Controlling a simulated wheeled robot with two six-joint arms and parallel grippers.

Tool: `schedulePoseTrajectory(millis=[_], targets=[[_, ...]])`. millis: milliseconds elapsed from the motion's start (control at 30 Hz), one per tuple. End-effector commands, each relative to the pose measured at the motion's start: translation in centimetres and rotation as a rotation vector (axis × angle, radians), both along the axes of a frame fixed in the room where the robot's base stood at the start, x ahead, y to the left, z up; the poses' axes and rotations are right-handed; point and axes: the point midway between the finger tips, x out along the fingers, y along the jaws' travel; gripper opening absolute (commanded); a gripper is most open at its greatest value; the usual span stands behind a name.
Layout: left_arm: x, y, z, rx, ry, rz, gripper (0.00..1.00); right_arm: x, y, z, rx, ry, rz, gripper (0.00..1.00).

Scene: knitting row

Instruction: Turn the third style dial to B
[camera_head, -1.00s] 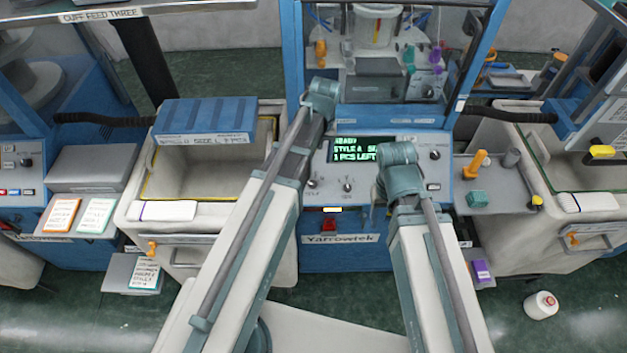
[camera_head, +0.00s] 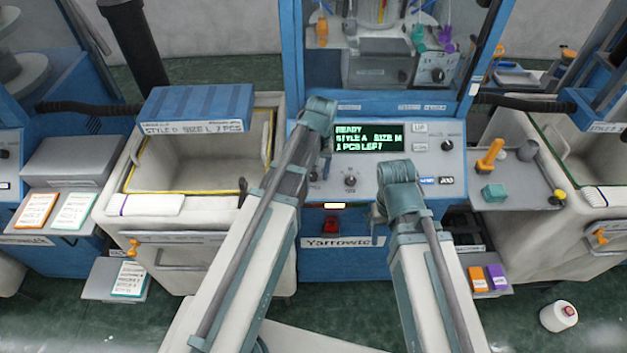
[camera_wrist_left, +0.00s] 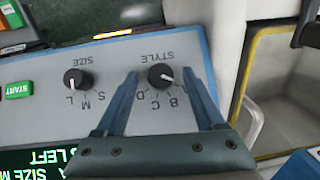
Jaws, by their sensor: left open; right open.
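The style dial (camera_wrist_left: 160,76) is a black knob with a white pointer on the sloped panel (camera_wrist_left: 150,118). In the head view this gripper (camera_head: 326,165) is over the panel's left part and largely hides the dial. The green display (camera_head: 368,138) reads READY, STYLE A, SIZE M. My right gripper (camera_head: 379,222) is open and empty in front of the panel.
The size dial (camera_wrist_left: 77,80) sits beside the style dial, with the green START button (camera_wrist_left: 18,90) beyond. A red switch (camera_head: 331,224) is below the panel. A bin (camera_head: 190,172) stands left, and a shelf with an orange lever (camera_head: 490,155) stands right.

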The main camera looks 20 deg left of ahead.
Motion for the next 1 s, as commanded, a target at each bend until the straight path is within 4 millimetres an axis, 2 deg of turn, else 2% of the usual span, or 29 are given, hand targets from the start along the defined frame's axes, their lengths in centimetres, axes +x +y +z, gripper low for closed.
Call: schedulePoseTrajectory(millis=[33, 333, 367, 733, 1000], targets=[[-0.01, 0.03, -0.57, 0.000, 0.000, 0.000, 0.71, 0.00, -0.01, -0.57, 0.000, 0.000, 0.000, 0.61], [-0.01, 0.06, -0.52, 0.000, 0.000, 0.000, 0.71, 0.00, 0.00, -0.52, 0.000, 0.000, 0.000, 0.61], [-0.01, 0.06, -0.52, 0.000, 0.000, 0.000, 0.67, 0.00, 0.00, -0.52, 0.000, 0.000, 0.000, 0.61], [-0.01, 0.05, -0.53, 0.000, 0.000, 0.000, 0.01, 0.00, 0.00, -0.52, 0.000, 0.000, 0.000, 0.61], [0.00, 0.01, -0.56, 0.010, 0.002, -0.012, 0.00, 0.00, -0.01, -0.58, 0.000, 0.000, 0.000, 0.61]])
